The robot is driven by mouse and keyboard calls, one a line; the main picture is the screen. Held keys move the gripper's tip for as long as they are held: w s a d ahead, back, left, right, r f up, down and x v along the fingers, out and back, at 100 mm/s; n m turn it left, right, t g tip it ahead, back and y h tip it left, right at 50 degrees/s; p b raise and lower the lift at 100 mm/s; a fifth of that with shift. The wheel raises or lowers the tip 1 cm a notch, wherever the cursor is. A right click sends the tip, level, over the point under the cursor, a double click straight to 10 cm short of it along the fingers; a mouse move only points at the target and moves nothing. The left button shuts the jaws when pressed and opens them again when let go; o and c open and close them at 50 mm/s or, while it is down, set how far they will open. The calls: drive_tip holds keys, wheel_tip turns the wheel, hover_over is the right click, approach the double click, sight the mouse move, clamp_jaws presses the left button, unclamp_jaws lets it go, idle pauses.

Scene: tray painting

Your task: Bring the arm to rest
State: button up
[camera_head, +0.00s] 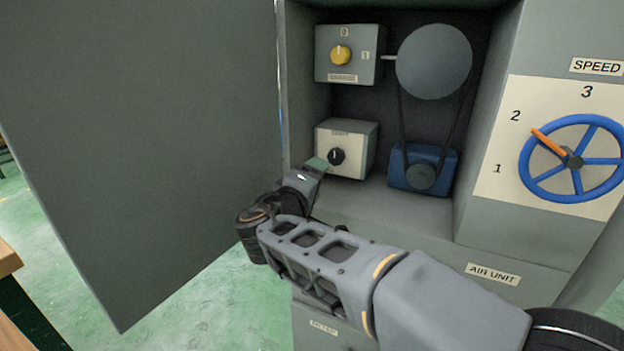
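My arm reaches in from the lower right, across the front of a grey cabinet (375,205). My gripper (321,163) is at the far end of the arm, inside the open cabinet. Its tip is at the left of a black knob (337,156) on a pale control box (352,168). I cannot tell whether the tip touches the knob. The fingers are small and seen from behind, so I cannot tell whether they are open or shut.
The large cabinet door (140,130) stands open on the left. Inside are a yellow knob box (341,55), a grey disc (434,62) with a belt and a blue motor (424,168). A blue handwheel (572,196) with an orange pointer is at right. A wooden edge (8,260) shows lower left.

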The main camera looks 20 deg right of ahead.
drive_tip(key=shift+s+a, duration=0.35)
drive_tip(key=shift+s, duration=0.05)
